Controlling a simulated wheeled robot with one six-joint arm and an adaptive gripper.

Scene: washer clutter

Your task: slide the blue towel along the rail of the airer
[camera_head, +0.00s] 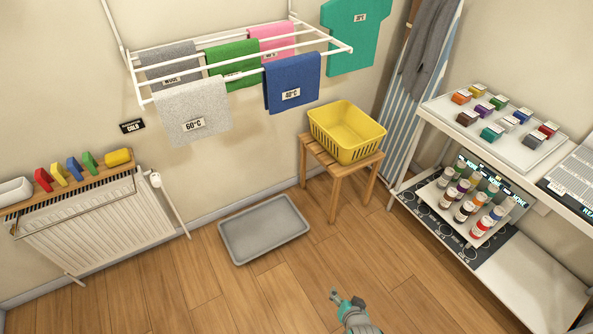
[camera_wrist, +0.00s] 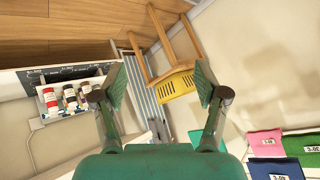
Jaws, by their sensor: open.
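The blue towel (camera_head: 292,83) hangs over the front rail of the white airer (camera_head: 241,76), near its right end, with a 40°C label. Part of it also shows in the wrist view (camera_wrist: 274,167), upside down at the bottom right. On the same rail, to its left, hangs a light grey towel (camera_head: 190,110) labelled 60°C. My gripper (camera_head: 340,296) is low at the bottom middle of the head view, over the floor and well away from the airer. In the wrist view its two fingers (camera_wrist: 160,88) are spread wide with nothing between them.
Green (camera_head: 233,63), pink (camera_head: 272,43) and darker grey (camera_head: 168,60) towels hang on rails behind. A yellow basket (camera_head: 347,131) on a wooden stool (camera_head: 333,170) stands below right of the airer. A grey tray (camera_head: 263,229) lies on the floor; a shelf unit (camera_head: 489,166) stands right.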

